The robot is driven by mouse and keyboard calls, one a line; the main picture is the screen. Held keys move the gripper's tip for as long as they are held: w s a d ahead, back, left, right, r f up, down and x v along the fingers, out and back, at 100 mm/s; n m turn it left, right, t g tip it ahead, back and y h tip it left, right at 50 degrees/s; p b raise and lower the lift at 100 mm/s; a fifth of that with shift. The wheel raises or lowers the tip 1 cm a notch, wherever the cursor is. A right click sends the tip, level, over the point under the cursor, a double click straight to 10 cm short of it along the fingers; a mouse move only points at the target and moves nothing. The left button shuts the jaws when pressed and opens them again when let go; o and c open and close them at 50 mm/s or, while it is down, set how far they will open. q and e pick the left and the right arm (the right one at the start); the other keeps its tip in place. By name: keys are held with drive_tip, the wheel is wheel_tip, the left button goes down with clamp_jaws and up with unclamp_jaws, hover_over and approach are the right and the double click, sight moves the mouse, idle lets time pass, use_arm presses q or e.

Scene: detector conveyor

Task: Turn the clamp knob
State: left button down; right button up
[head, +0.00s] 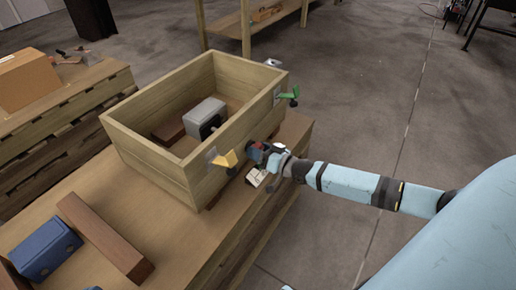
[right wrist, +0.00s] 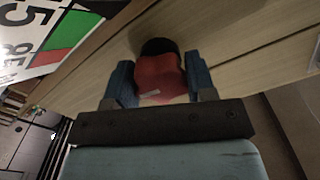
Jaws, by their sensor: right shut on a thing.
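A wooden box (head: 150,152) with clamps on its right side wall stands on a wooden table. A yellow clamp (head: 226,159) sits near the front corner and a green clamp (head: 289,95) near the far corner. My right gripper (head: 259,150) reaches the wall between them from the right. In the right wrist view, its blue fingers (right wrist: 160,82) are shut on a red clamp knob (right wrist: 160,78), one on each side. A dark round part (right wrist: 158,46) shows beyond the knob, against the wood. My left gripper is not in view.
A grey block with a black part (head: 204,117) lies inside the box. A white printed card (right wrist: 45,35) is near the gripper. A blue block (head: 45,250) and a brown bar (head: 105,238) lie on the table (head: 150,230). The floor to the right is clear.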

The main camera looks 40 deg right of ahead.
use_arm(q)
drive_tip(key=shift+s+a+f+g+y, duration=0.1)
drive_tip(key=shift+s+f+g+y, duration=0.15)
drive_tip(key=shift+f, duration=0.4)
use_arm(e)
drive_tip(key=shift+m, duration=0.4)
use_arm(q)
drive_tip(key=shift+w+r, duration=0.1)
use_arm(e)
drive_tip(key=o, duration=0.9)
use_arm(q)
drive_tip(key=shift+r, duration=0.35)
use_arm(e)
drive_tip(key=shift+s, duration=0.1)
drive_tip(key=shift+s+d, duration=0.15)
drive_tip(key=shift+s, duration=0.1)
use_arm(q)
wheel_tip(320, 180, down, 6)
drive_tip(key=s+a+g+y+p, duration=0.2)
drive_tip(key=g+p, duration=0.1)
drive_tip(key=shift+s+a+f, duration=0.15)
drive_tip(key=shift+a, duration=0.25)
use_arm(e)
drive_tip(key=v, duration=1.3)
drive_tip(key=shift+s, duration=0.1)
